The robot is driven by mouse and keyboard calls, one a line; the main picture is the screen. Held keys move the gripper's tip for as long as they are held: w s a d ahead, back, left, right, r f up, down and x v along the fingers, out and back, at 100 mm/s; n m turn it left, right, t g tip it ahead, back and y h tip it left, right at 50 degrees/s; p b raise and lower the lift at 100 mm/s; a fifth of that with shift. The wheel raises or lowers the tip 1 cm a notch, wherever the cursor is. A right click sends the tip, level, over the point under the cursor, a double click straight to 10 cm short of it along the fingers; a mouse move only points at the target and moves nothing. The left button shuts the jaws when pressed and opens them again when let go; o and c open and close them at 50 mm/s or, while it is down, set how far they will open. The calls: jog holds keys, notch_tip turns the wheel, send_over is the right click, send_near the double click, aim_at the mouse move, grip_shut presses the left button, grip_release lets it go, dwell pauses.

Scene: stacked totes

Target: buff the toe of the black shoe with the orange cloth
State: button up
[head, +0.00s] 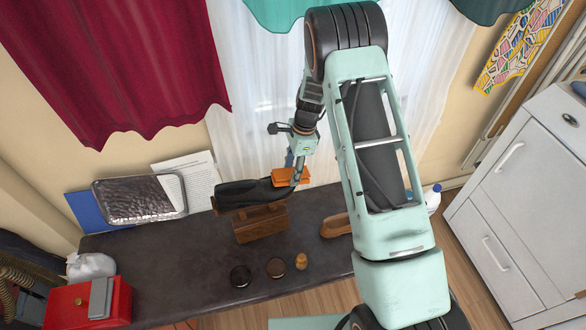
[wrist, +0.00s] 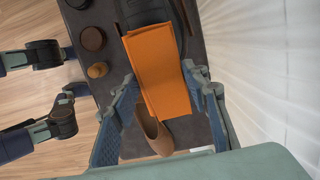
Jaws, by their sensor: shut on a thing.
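The black shoe (head: 245,193) rests on a brown wooden stand (head: 262,226) on the dark bench; part of it shows at the top of the wrist view (wrist: 143,13). The orange cloth (head: 283,178) lies folded at the shoe's right end in the head view. In the wrist view the cloth (wrist: 158,70) spans between my fingers and overlaps the shoe. My gripper (head: 297,174) is shut on the cloth, with its fingers (wrist: 160,85) on either side. The cloth hides the shoe's surface beneath it, so I cannot tell whether they touch.
A tan shoe (head: 334,226) lies on the bench (head: 190,255) to the right. Two round tins (head: 240,276) (head: 276,268) and a small wooden piece (head: 301,261) stand in front. A metal tray (head: 140,198) leans at the back left; a red box (head: 65,305) is front left.

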jog(key=shift+a+f+b, duration=0.1)
jog(key=shift+f+b, duration=0.4)
jog(key=shift+f, duration=0.15)
dwell(0.8)
jog(key=shift+w+a+r, duration=0.1)
jog(key=shift+w, duration=0.55)
jog(key=shift+s, duration=0.1)
jog(key=shift+s, duration=0.6)
jog(key=shift+s, duration=0.1)
jog(key=shift+s+d+f, duration=0.2)
jog(key=shift+s+d, duration=0.05)
jog(key=shift+s, duration=0.4)
